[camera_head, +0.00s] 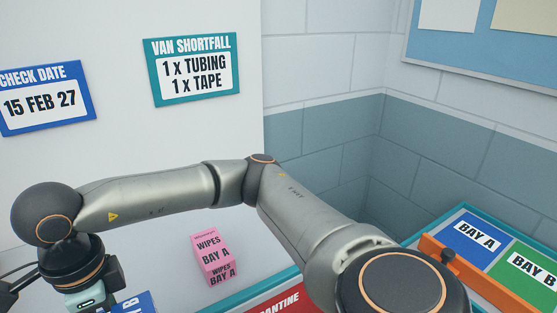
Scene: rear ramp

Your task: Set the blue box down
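A small part of a blue thing with white lettering (133,303) shows at the bottom left edge; it may be the blue box, but most of it is cut off. One of my arms enters from the lower right and reaches across to the left, so I take it for the right one. Its wrist points down at the lower left, and the top of my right gripper (85,297) shows just left of the blue thing. The fingers are below the picture edge, so their state and any grip are hidden. My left gripper is not in view.
A pink WIPES BAY A box (214,261) stands on the white surface below my forearm. A red sign (277,303) is partly hidden by my arm. At right, a teal-edged board has blue BAY A (477,237) and green BAY B (527,272) areas behind an orange bar (470,275).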

